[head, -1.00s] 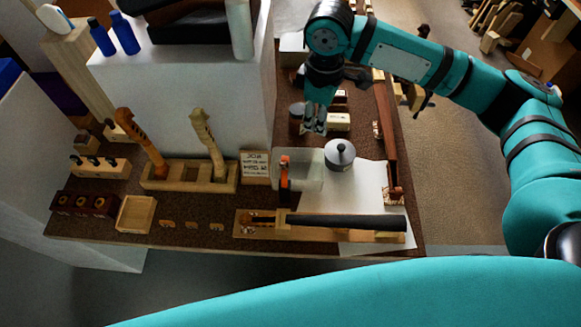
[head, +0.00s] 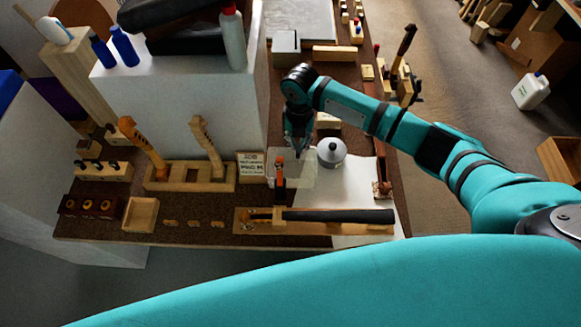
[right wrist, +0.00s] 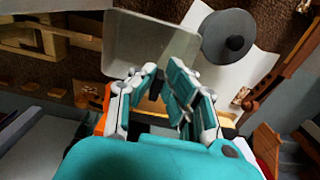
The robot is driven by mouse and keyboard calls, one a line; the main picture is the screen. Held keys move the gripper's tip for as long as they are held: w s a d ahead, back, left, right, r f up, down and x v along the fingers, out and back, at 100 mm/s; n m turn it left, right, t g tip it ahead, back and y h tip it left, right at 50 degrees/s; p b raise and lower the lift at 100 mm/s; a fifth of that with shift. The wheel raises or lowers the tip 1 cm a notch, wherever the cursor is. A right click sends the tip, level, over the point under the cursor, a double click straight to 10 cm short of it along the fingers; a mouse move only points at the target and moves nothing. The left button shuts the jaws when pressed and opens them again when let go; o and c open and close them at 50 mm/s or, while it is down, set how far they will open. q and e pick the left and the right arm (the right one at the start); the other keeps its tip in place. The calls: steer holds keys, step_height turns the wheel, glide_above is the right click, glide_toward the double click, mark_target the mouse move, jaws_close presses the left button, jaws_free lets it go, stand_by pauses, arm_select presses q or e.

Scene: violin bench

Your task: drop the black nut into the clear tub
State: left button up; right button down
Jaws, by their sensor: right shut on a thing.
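The clear tub (head: 305,172) stands on the bench, partly on a white sheet. It also shows in the right wrist view (right wrist: 150,40) beyond my fingers, with no nut visible in it. My right gripper (head: 298,150) is over the tub's far part in the head view. In the right wrist view my right gripper (right wrist: 160,84) is shut on a small dark piece, the black nut (right wrist: 157,89), between its fingertips. The nut is hidden in the head view. My left gripper is not in view.
A grey round pot with a dark knob (head: 331,152) stands close right of the tub. An orange-handled tool (head: 279,172) stands at the tub's left side. A violin neck with a black fingerboard (head: 335,216) lies in front. A white block (head: 180,110) rises at the left.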

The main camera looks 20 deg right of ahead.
steer(key=shift+f+b, duration=2.85)
steer(key=shift+f, duration=0.25)
steer(key=c, duration=1.3)
jaws_free()
steer(key=shift+r, duration=0.1)
step_height(320, 180, up, 12)
